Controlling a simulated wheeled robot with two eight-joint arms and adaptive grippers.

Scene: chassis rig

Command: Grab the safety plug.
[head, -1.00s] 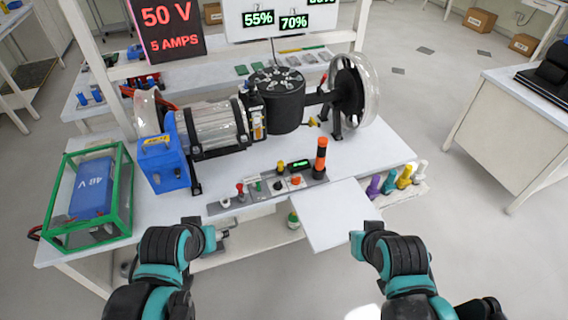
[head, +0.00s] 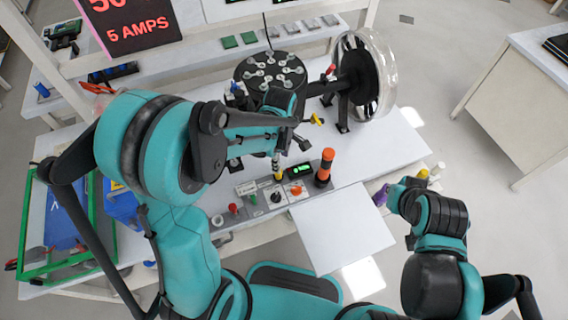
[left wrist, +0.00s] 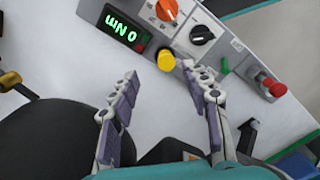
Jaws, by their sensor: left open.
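A yellow round-topped plug, which may be the safety plug, stands at the edge of the grey control panel (head: 222,232). The yellow plug (left wrist: 166,59) lies just beyond and between my left fingertips in the left wrist view, apart from both. My left gripper (left wrist: 160,80) is open and empty, with purple-padded fingers. In the head view the left gripper (head: 277,150) hangs over the panel and partly hides the yellow plug (head: 278,174). My right gripper (head: 392,197) is at the right, beside the table corner; its fingers are mostly hidden.
Near the yellow plug are a torque display (left wrist: 128,34), an orange knob (left wrist: 167,10), a black knob (left wrist: 201,35), a green piece (left wrist: 225,66) and a red button (left wrist: 270,86). An orange-and-black post (head: 325,168) stands right of it. The motor rig with flywheel (head: 365,80) is behind.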

